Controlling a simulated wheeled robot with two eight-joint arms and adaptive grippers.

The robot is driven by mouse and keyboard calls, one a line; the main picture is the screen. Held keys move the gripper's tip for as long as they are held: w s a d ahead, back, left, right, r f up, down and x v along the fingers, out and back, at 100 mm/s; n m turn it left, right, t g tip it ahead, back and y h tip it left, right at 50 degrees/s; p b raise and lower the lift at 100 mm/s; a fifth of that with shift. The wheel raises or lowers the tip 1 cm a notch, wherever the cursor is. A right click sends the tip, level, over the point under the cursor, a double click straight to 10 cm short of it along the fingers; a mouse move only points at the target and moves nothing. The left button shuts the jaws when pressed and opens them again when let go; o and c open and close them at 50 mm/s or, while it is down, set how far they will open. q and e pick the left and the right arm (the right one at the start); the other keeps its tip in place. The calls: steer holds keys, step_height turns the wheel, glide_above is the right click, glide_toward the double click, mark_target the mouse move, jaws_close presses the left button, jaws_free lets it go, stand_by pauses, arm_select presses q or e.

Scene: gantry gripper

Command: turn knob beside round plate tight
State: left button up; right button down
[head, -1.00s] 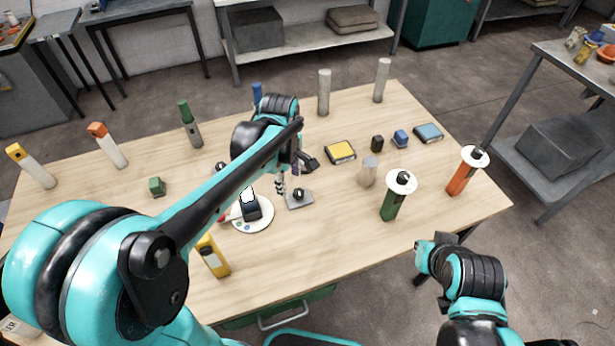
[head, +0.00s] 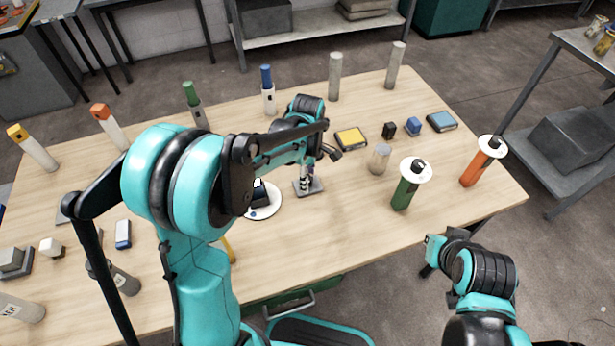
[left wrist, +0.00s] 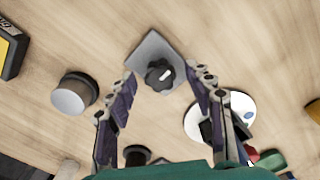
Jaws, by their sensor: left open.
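A black lobed knob with a white mark (left wrist: 160,74) sits on a square grey base plate (left wrist: 146,50) in the left wrist view.
A grey cylinder with a dark base (left wrist: 74,94) stands near the knob. Yellow (head: 351,138) and blue (head: 441,121) flat boxes lie farther back. Green (head: 408,184) and orange (head: 482,162) posts with white discs stand right.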

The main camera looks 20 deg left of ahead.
arm_select(q)
steer(key=c, duration=1.2)
steer(key=shift+o, duration=0.2)
